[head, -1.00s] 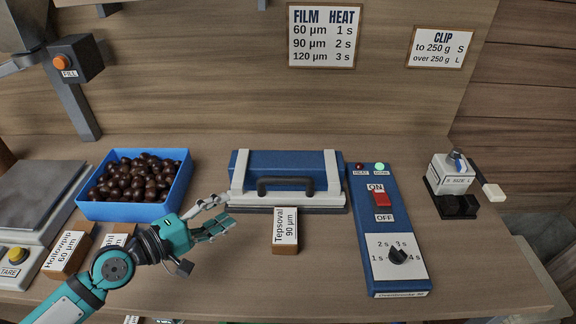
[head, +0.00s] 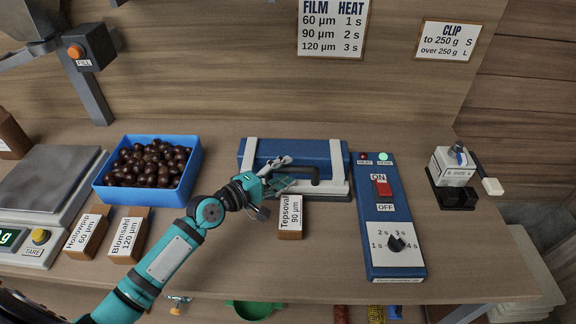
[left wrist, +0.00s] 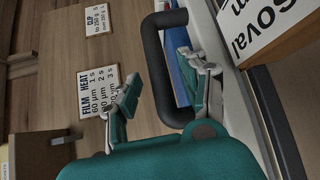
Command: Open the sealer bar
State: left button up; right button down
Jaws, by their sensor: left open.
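The sealer bar (head: 322,152) is blue with white end bands and lies down on its white and dark base in the head view. Its black handle (head: 316,176) is on the front side, partly hidden behind my gripper. My left gripper (head: 286,172) is open at the left part of the handle. In the left wrist view, the black handle (left wrist: 151,50) appears between the two spread fingers (left wrist: 160,78); I cannot tell whether either finger touches it. My right gripper is in neither view.
The control panel (head: 380,245) with a red switch and dial stands right of the sealer. The Tepsoval block (head: 290,218) stands just in front. The clip device (head: 452,175) is far right.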

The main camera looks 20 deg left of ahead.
pick_arm(q)
jog(key=shift+x, duration=1)
grip_shut()
